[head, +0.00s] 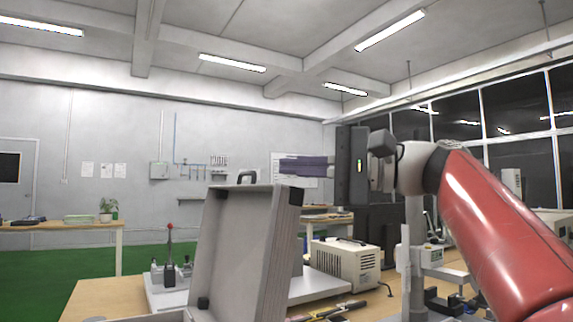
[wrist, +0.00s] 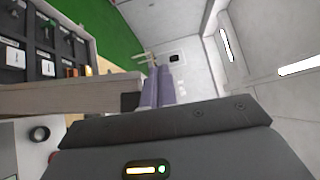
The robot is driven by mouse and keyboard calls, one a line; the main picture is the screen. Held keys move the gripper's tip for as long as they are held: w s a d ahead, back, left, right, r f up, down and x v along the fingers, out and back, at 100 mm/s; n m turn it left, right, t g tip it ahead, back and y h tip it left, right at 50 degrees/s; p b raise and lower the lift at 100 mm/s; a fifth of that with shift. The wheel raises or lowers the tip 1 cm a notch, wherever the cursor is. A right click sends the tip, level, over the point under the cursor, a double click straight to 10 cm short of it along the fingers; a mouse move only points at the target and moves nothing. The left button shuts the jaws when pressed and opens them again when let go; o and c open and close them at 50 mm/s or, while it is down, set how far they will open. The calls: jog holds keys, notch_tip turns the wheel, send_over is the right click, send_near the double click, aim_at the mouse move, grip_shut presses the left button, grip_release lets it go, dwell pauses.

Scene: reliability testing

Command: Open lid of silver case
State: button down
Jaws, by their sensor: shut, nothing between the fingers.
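The case's base is mostly out of frame at the bottom. My gripper (head: 284,165) is shut and empty, its grey-purple fingers pointing left just above the lid's upper right corner. In the wrist view the fingers (wrist: 157,88) are together beside the lid's black corner (wrist: 130,101) and the pale lid edge (wrist: 75,97). Whether they touch it, I cannot tell.
Dark labelled compartments (wrist: 45,45) show at the wrist view's upper left. A beige box device (head: 345,262) and a lever fixture (head: 169,262) stand on the wooden table behind the lid. Small tools (head: 340,309) lie to its right. Open air surrounds the gripper above.

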jog(key=s+d, duration=0.1)
jog(key=d, duration=0.6)
jog(key=shift+s+r, duration=0.25)
jog(key=shift+r, duration=0.2)
